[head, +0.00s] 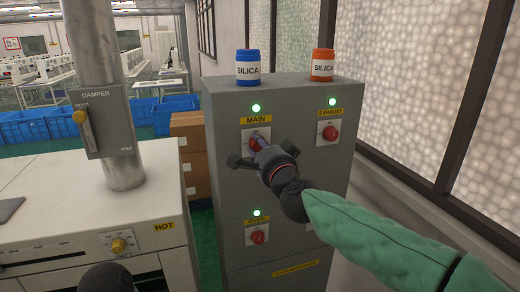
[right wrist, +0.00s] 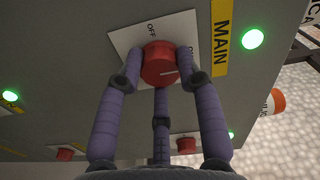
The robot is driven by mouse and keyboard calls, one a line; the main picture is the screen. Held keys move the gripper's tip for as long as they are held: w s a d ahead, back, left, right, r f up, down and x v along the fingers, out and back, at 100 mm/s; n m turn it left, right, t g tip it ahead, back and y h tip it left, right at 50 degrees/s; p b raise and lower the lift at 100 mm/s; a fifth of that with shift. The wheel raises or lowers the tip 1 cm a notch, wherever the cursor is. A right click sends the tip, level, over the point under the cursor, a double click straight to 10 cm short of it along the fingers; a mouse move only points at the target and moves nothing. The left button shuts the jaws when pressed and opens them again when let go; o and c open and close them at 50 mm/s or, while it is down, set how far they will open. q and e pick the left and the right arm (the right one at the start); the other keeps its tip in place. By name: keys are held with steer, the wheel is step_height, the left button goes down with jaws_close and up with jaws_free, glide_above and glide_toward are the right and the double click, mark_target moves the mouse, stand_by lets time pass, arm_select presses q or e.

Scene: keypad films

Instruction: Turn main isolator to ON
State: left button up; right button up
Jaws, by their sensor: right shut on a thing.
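The main isolator is a red round knob (right wrist: 160,63) on a white plate (right wrist: 124,42), below the yellow MAIN label (head: 256,120) on the grey cabinet (head: 225,98). My right gripper (head: 258,145) is shut on this knob and covers most of it in the head view. In the right wrist view, its purple fingers close around the knob from both sides, with a third below. OFF is readable on the plate; the ON mark is partly hidden by a finger. The white line on the knob points toward the ON side.
A lit green lamp (head: 256,108) is above MAIN. The EXHAUST knob (head: 330,133) is to the right and another red knob (head: 257,237) below. Blue (head: 249,68) and orange (head: 322,65) SILICA jars stand on top. A bench (head: 60,200) with a damper pipe (head: 100,50) is left.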

steer(key=shift+d+r, duration=0.25)
steer(key=shift+r, duration=0.2)
steer(key=o, duration=0.9)
steer(key=shift+o, duration=1.2)
steer(key=shift+w, duration=0.1)
steer(key=shift+f, duration=0.2)
steer(key=shift+a+f, duration=0.1)
steer(key=v, duration=1.2)
